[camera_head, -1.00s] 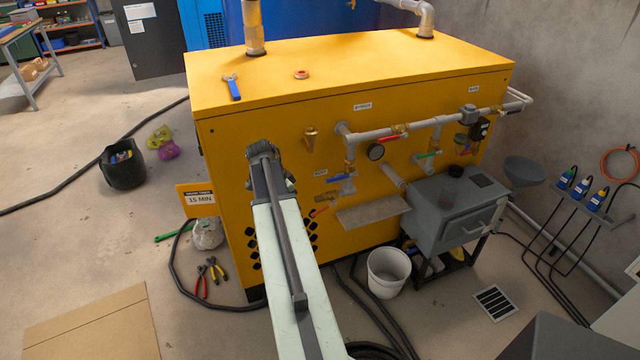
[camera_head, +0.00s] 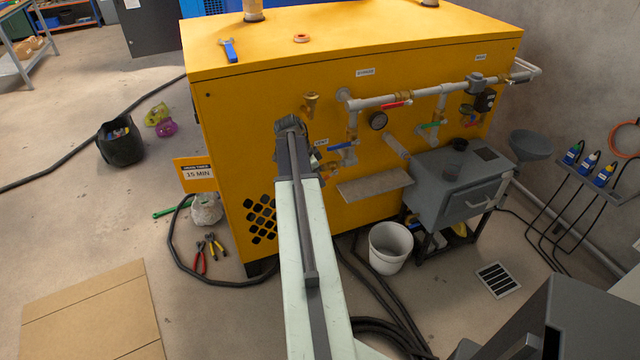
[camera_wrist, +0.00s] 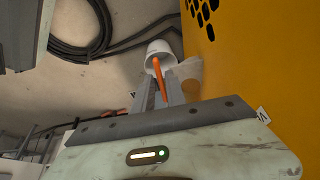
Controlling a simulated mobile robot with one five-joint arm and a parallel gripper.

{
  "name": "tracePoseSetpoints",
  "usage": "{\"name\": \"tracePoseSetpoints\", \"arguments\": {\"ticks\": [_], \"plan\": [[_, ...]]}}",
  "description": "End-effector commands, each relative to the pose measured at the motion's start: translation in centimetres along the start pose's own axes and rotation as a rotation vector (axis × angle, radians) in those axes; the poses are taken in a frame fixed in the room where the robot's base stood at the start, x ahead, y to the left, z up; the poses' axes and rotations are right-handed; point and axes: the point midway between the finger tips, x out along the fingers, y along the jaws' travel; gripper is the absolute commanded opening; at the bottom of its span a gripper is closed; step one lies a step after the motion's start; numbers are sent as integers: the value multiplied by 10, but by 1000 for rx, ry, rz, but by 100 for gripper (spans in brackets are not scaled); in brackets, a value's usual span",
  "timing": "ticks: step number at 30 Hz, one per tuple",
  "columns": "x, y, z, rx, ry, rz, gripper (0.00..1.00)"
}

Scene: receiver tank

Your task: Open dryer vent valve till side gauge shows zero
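Near my arm are a blue lever (camera_head: 341,146) under a small label (camera_head: 321,142) and an orange-red lever (camera_head: 329,178), partly hidden by my arm. Another red lever (camera_head: 396,104) and a green lever (camera_head: 432,125) are on the pipes to the right. I cannot read which label names the dryer vent. My gripper (camera_wrist: 163,82) is hidden behind my arm in the head view. In the wrist view its fingers look apart, with an orange lever (camera_wrist: 158,76) between them; contact is unclear.
The yellow cabinet (camera_head: 350,50) fills the middle. A small shelf (camera_head: 375,184) juts out right of my arm. A white bucket (camera_head: 390,246) and a grey box on a stand (camera_head: 461,188) are below right. Hoses, pliers (camera_head: 206,252) and cardboard (camera_head: 90,312) lie on the floor.

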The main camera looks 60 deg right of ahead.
Motion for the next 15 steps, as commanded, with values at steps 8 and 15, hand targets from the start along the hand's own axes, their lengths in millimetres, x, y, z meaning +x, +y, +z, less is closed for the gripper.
{"name": "tracePoseSetpoints", "arguments": {"ticks": [8,15], "plan": [[-2,0,-1,0,0,0,0],[-1,1,-1,0,0,2,0]]}}
